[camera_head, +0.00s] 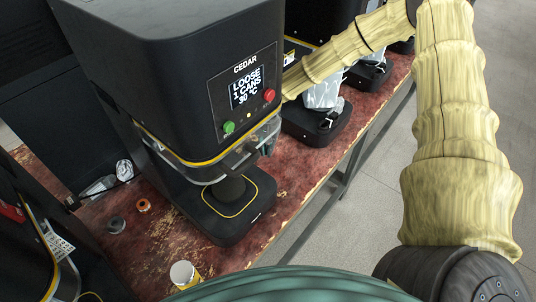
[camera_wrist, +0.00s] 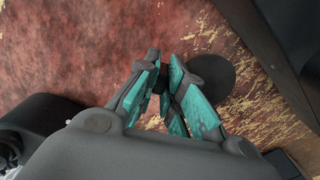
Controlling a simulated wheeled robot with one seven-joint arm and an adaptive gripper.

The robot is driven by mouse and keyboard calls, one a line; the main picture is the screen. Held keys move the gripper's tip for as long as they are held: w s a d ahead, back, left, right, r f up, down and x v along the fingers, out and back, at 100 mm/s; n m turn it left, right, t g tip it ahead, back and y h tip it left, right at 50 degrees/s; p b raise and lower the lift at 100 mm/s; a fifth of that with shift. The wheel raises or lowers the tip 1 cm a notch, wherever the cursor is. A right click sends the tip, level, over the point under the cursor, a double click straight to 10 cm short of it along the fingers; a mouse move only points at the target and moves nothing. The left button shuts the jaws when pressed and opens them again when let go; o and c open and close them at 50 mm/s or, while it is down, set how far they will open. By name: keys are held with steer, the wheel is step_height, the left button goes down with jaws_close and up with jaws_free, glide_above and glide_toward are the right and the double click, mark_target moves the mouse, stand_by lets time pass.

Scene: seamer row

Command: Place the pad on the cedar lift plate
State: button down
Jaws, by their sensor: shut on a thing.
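The cedar seamer (camera_head: 190,70) stands at the centre of the head view, with CEDAR above its lit screen. Its lift plate (camera_head: 230,189) is a dark round post on the yellow-outlined base, below the seaming head. Nothing shows on the plate. My gripper (camera_wrist: 167,72), with teal fingers, is shut in the wrist view. A dark grey round disc, seemingly the pad (camera_wrist: 220,74), shows at the fingertips, partly hidden by the right finger. How the fingers grip it is hidden. In the head view my arm passes behind the cedar seamer, so gripper and pad are hidden there.
More seamers stand along the red, worn bench (camera_head: 165,240), one base (camera_head: 318,122) behind cedar. A copper ring (camera_head: 143,205), a grey ring (camera_head: 116,225) and a white-and-yellow can (camera_head: 184,274) are on the bench, left of and in front of cedar. Dark housings flank the gripper in the wrist view.

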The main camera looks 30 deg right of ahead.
mark_target(268, 161)
steer(key=shift+f+p, duration=0.35)
steer(key=shift+f, duration=1.75)
steer(key=shift+s, duration=0.1)
steer(key=c, duration=1.5)
jaws_free()
steer(key=shift+f, duration=0.1)
